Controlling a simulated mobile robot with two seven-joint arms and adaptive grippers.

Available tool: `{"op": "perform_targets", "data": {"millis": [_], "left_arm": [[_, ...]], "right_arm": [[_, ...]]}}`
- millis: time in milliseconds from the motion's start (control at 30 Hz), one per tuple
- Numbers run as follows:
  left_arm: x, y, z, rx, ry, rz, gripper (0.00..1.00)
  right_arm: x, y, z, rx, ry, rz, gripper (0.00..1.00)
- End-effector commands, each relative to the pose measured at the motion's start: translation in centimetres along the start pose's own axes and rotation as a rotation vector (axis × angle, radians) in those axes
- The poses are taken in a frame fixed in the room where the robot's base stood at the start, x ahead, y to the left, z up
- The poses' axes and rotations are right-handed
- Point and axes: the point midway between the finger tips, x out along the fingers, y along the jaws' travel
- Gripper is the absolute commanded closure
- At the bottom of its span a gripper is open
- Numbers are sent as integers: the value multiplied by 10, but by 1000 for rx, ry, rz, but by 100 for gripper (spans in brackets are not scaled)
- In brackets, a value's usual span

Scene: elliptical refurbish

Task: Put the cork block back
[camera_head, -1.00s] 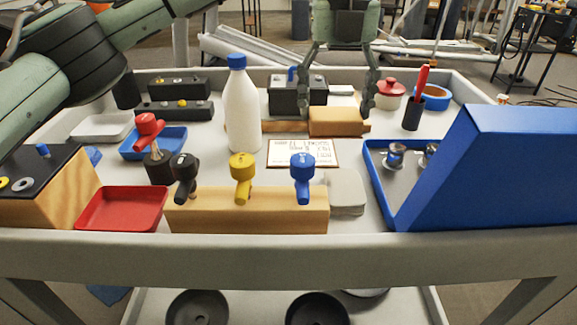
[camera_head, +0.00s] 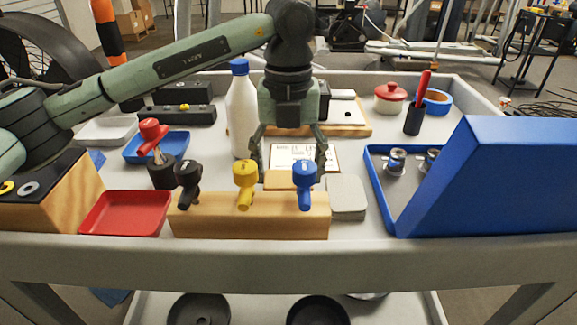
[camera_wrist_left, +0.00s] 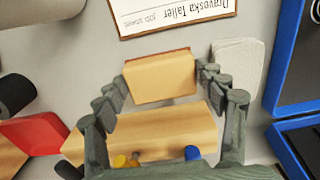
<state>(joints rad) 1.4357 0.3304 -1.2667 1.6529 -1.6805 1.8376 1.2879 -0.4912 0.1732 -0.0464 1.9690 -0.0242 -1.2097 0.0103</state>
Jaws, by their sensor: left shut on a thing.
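The cork block (camera_head: 278,179) is tan and mostly hidden in the head view behind the wooden stand and its blue-handled part. My left gripper (camera_head: 290,163) points down and is shut on it. In the left wrist view the cork block (camera_wrist_left: 160,80) sits between the fingertips, with its tan face showing. It is just behind the wooden stand (camera_head: 250,218), beside the paper sheet. I cannot tell whether the block touches the table. My right gripper is not in view.
The stand holds black, yellow (camera_head: 245,174) and blue (camera_head: 305,174) handled parts. A white bottle (camera_head: 241,115) stands close to my left gripper. A grey pad (camera_head: 346,195) lies right of it, then a blue case (camera_head: 490,180). A wooden board (camera_head: 350,128) lies at the back.

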Motion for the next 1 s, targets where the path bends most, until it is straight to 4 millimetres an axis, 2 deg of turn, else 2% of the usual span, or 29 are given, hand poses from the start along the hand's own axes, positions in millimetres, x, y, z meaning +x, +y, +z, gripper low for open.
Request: {"op": "perform_targets", "data": {"millis": [267, 300, 433, 833, 900, 1000], "left_arm": [[3, 0, 0, 0, 0, 0, 56], [2, 0, 0, 0, 0, 0, 24], [2, 0, 0, -1, 0, 0, 8], [-2, 0, 0, -1, 0, 0, 8], [-8, 0, 1, -1, -3, -2, 8], [-26, 0, 1, -1, -4, -1, 8]], "right_arm": [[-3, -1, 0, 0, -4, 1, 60], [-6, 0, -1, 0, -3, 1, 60], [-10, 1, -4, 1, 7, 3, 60], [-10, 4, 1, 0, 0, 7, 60], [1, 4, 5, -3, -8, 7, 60], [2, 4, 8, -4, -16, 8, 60]]}}
